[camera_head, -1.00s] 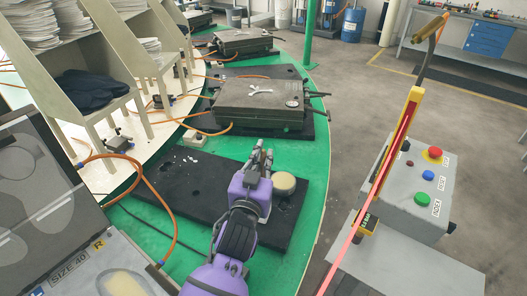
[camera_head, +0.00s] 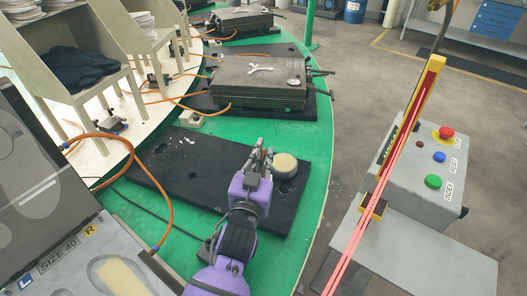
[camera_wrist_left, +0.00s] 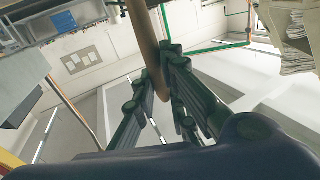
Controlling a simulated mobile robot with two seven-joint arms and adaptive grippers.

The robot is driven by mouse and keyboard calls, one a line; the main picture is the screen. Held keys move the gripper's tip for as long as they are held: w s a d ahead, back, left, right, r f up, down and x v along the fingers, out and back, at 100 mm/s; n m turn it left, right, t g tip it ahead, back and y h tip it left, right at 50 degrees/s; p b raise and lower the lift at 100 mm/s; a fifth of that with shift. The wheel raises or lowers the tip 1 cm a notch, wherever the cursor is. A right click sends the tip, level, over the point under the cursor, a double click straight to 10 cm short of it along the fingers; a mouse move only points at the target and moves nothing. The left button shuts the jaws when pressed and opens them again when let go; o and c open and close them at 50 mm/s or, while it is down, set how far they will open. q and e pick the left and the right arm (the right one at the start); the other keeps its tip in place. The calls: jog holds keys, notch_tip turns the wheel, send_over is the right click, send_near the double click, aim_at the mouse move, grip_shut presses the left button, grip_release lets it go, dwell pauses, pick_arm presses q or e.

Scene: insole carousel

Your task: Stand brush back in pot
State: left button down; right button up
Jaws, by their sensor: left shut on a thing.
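My left gripper (camera_head: 262,154) is over the black mat, its fingertips just left of a round cream-topped pot (camera_head: 285,166). In the left wrist view, the gripper (camera_wrist_left: 166,80) is shut on a brown stick (camera_wrist_left: 146,40), which looks like the brush's wooden handle. The handle runs up out of the top of that picture. The brush is not clearly seen in the head view, and its bristles are hidden. My right gripper is out of view.
The black mat (camera_head: 180,180) lies on a green round table (camera_head: 318,170). A grey mould box (camera_head: 262,82) sits behind. A yellow post (camera_head: 410,110) and a button box (camera_head: 425,165) stand right. An orange hose (camera_head: 168,205) loops at left.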

pick_arm(q)
jog(key=shift+f, duration=0.15)
jog(key=c, duration=1.7)
grip_release()
notch_tip(320, 180, up, 10)
jog(key=shift+f, duration=0.15)
